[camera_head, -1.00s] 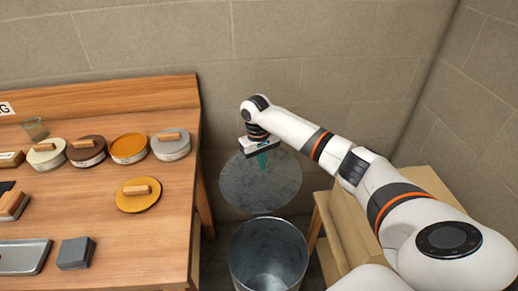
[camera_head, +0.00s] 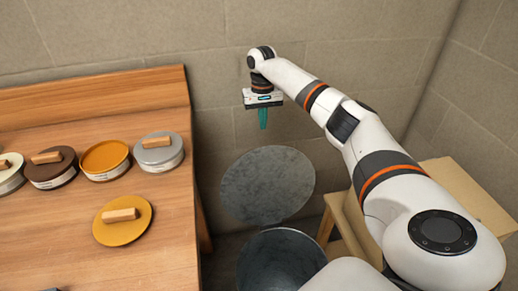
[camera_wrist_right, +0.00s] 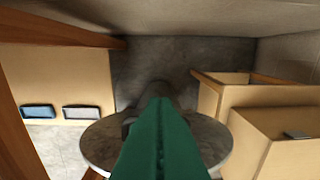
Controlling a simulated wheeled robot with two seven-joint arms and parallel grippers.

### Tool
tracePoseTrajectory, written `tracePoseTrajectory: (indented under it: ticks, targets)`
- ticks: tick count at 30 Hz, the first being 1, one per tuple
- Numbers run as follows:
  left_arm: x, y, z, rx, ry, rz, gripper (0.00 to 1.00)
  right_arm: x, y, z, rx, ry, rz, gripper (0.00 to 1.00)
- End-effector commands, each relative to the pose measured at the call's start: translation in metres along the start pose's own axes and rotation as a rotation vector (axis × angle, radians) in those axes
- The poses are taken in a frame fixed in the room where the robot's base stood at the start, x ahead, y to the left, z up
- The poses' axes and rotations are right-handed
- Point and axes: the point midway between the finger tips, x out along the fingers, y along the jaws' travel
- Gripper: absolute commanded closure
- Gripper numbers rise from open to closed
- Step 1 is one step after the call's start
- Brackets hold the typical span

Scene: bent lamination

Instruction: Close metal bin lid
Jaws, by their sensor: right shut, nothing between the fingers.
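The metal bin (camera_head: 280,262) stands on the floor between the wooden table and a wooden box. Its round grey lid (camera_head: 267,186) is open and stands upright behind the bin's mouth, facing me. My right gripper (camera_head: 263,118) is shut and empty, pointing down above the lid's top edge with a gap between them. In the right wrist view the green fingers (camera_wrist_right: 160,140) cover the middle of the lid (camera_wrist_right: 100,145). My left gripper is not in view.
The wooden table (camera_head: 150,230) on the left holds several round tins and an orange lid with a wooden handle (camera_head: 122,220). Light wooden boxes (camera_head: 465,195) stand to the right. A block wall is behind the lid.

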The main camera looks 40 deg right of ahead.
Motion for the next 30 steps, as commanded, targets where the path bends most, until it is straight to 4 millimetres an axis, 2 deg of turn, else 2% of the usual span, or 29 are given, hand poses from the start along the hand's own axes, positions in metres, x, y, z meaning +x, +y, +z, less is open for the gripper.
tracePoseTrajectory:
  ticks: [1, 5, 8, 19, 21, 30]
  targets:
    - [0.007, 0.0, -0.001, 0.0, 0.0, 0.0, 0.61, 0.008, 0.0, 0.001, 0.0, 0.0, 0.0, 1.0]
    - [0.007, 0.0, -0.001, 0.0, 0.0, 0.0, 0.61, 0.016, 0.0, 0.0, 0.001, 0.001, -0.001, 1.0]
    - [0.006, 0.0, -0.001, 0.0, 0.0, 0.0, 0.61, 0.031, 0.0, 0.0, 0.0, 0.003, -0.001, 1.0]
    - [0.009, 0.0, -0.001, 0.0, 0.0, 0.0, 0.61, 0.112, 0.0, -0.001, 0.0, 0.004, -0.002, 1.0]
    - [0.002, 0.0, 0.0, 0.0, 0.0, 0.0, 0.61, 0.1, -0.001, -0.008, -0.004, -0.003, -0.002, 1.0]
    - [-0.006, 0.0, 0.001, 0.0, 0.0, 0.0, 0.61, 0.093, -0.001, -0.034, -0.001, -0.001, -0.001, 1.0]
